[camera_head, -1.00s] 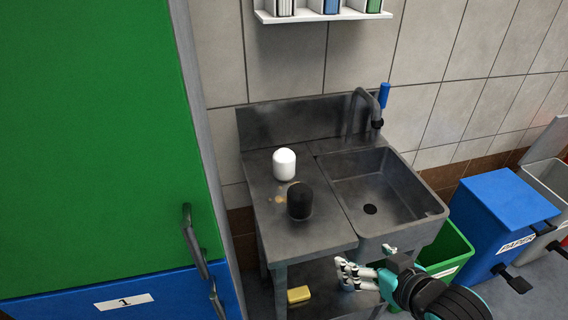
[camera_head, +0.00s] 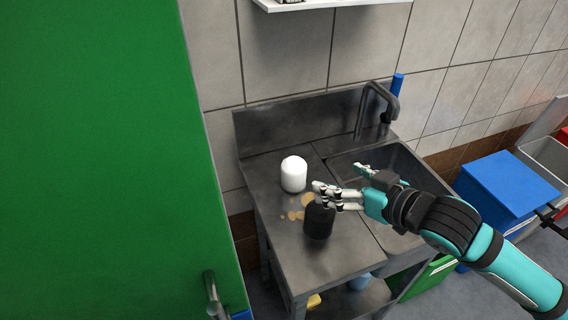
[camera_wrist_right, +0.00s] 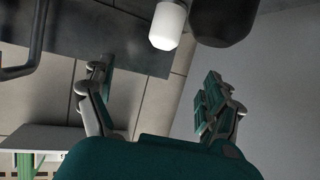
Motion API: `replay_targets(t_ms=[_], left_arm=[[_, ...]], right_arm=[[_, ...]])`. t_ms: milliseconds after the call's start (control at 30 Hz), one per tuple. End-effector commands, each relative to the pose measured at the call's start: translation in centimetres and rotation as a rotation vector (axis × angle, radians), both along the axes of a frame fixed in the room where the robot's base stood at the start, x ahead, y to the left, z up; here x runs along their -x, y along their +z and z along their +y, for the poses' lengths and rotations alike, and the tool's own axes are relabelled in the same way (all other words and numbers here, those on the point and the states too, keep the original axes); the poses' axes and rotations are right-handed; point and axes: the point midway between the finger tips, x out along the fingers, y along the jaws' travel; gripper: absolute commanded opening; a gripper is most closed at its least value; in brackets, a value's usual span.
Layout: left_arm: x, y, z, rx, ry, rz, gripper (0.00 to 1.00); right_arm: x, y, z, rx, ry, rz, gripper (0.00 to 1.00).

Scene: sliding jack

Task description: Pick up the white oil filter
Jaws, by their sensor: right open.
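The white oil filter (camera_head: 293,174) stands upright on the metal counter (camera_head: 290,258) left of the sink. A black filter-like cylinder (camera_head: 319,219) stands in front of it and slightly right. My right gripper (camera_head: 338,180) is open and empty, right of the white filter and above the counter and sink edge. In the head view one finger overlaps the top of the black cylinder; I cannot tell if they touch. In the right wrist view the white filter (camera_wrist_right: 167,26) and the black cylinder (camera_wrist_right: 223,20) are at the top, beyond the open fingers (camera_wrist_right: 152,88). My left gripper is out of view.
The sink basin (camera_head: 347,160) and faucet (camera_head: 376,104) are at the right and back. A tall green cabinet (camera_head: 110,150) stands close on the left. A white shelf (camera_head: 340,3) is on the wall above. Brownish stains lie between the two cylinders.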

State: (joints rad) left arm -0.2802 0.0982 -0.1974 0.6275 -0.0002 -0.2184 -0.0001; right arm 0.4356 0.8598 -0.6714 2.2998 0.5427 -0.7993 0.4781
Motion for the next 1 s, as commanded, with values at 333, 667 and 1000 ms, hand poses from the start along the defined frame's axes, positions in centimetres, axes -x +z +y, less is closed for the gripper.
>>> replay_targets(t_ms=[333,667,1000], left_arm=[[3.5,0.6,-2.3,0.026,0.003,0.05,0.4],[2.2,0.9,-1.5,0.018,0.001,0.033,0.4],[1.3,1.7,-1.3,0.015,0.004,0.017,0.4]], right_arm=[[-5.2,-2.6,4.3,-0.001,0.002,0.0,0.87],[-8.3,-4.4,6.7,0.001,0.001,-0.001,0.87],[-11.0,-6.2,9.2,0.001,0.0,-0.001,0.87]])
